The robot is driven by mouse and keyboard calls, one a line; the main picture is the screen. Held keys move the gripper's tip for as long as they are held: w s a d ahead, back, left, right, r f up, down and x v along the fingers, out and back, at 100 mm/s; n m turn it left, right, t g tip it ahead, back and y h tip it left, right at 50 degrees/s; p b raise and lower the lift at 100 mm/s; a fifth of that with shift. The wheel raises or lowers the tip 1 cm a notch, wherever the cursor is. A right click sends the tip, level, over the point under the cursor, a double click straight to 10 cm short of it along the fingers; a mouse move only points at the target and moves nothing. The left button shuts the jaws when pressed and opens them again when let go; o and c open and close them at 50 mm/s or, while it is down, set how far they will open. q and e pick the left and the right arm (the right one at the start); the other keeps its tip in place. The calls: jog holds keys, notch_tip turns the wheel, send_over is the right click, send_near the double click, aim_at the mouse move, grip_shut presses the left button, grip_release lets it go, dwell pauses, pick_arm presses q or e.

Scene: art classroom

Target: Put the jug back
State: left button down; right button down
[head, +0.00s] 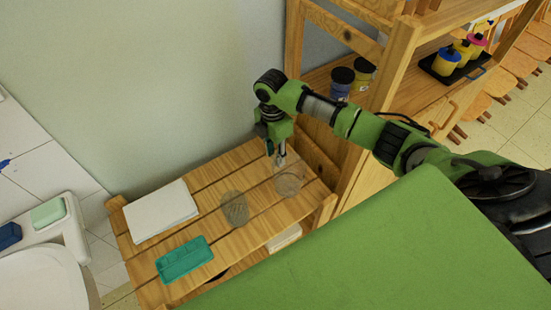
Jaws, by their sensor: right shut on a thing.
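The jug (289,181) looks like a clear, see-through vessel at the right end of a low slatted wooden bench. My right gripper (281,160) reaches down from above and is shut on the jug at its near-top, left side. The jug appears upright; I cannot tell whether its base touches the slats. The fingertips are small and partly blend with the clear wall. My left gripper is not in view.
On the bench (188,232) are another see-through grey vessel (235,208), a teal tray (184,260) and a white paper stack (160,210). A wooden shelf (384,75) with paint jars stands close at the right. A white sink (42,277) is at the left.

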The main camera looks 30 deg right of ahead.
jog(key=shift+f, duration=1.6)
jog(key=c, duration=1.6)
grip_release()
jog(key=shift+f, duration=0.1)
jog(key=r, duration=1.2)
jog(key=shift+w+a+r+b, duration=0.1)
jog(key=shift+w+r+b, duration=0.1)
jog(key=shift+w+b, duration=0.2)
jog(key=shift+s, duration=0.1)
